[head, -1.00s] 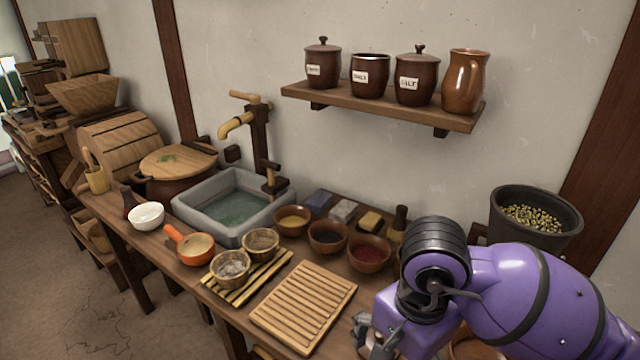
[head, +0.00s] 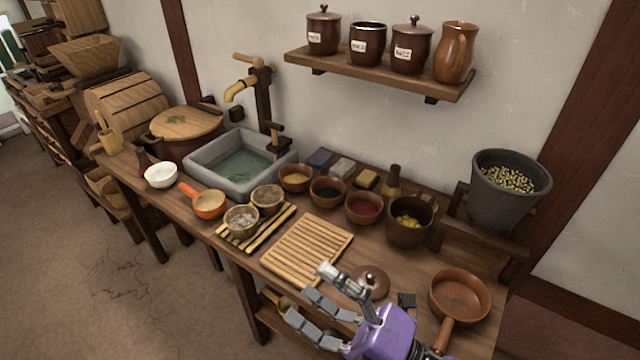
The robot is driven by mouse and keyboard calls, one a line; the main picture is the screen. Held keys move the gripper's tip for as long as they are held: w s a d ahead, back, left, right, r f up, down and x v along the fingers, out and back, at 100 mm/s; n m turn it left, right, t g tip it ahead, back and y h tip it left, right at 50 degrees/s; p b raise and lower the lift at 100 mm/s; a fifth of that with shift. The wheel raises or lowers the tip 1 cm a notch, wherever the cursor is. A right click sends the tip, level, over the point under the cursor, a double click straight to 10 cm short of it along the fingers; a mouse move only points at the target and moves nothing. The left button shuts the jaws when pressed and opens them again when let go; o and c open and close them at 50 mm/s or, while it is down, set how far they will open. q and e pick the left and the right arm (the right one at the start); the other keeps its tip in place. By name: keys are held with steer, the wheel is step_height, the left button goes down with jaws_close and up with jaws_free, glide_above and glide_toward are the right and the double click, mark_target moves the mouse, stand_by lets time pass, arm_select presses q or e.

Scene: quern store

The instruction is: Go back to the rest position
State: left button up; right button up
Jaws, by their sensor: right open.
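My right gripper (head: 309,292) shows at the bottom centre, its grey fingers spread apart with nothing between them. It is over the front edge of the wooden counter, just in front of the slatted wooden board (head: 308,250). Its purple wrist comes in from the bottom right. A brown round lid (head: 372,280) with a knob lies just behind the gripper, partly hidden by it. My left gripper is not in view.
A brown pan (head: 460,292) and a small dark block (head: 406,300) lie right of the gripper. Behind are a brown pot (head: 408,236) with yellow contents, several bowls, and a grey bucket (head: 508,200). Open floor (head: 120,290) lies at the left front.

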steer(key=d+f+m+t+h+p, duration=0.2)
steer(key=d+f+m+t+h, duration=0.3)
steer(key=d+f+m+h, duration=1.15)
arm_select(q)
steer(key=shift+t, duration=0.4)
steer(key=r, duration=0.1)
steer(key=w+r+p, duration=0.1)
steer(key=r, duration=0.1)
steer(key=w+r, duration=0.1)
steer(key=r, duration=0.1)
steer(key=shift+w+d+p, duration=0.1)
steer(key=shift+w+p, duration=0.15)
steer(key=shift+p, duration=0.05)
arm_select(e)
steer(key=s+d+f+m+g+h, duration=0.1)
steer(key=s+d+f+m+g, duration=0.1)
steer(key=s+f+m, duration=0.4)
steer(key=s+d+f+m+g, duration=0.2)
steer(key=s+f+m+g, duration=0.3)
steer(key=s+f, duration=0.3)
steer(key=s+m, duration=0.1)
steer(key=s, duration=0.3)
steer(key=shift+f+g+h, duration=0.2)
steer(key=shift+g+h, duration=0.1)
steer(key=shift+h, duration=0.05)
